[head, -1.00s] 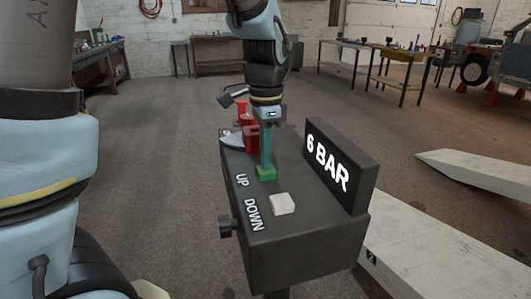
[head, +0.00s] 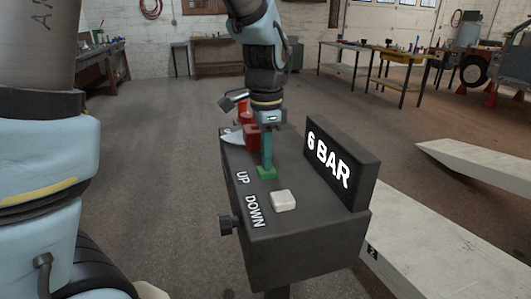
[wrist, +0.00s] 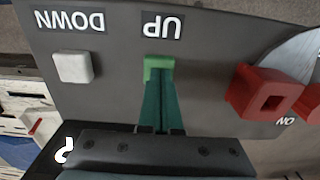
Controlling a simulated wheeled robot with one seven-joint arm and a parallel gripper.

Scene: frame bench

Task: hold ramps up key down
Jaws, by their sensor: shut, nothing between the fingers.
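The green UP key (head: 267,174) sits on the dark control box beside the UP label. My gripper (head: 267,165) points down with its teal fingers closed together, their tips on the top of the key. The key looks low, sunk close to the box top. In the wrist view the shut fingers (wrist: 158,78) end against the green key (wrist: 158,62), covering part of it. No object is between the fingers. The white DOWN key (head: 283,201) stands raised and untouched nearer the camera; it also shows in the wrist view (wrist: 73,67).
A red switch (head: 252,138) stands behind the UP key, with ON lettering in the wrist view. A raised display reading 6 BAR (head: 330,163) borders the box's right side. A black knob (head: 229,225) juts from the left. Pale ramps (head: 428,243) lie to the right.

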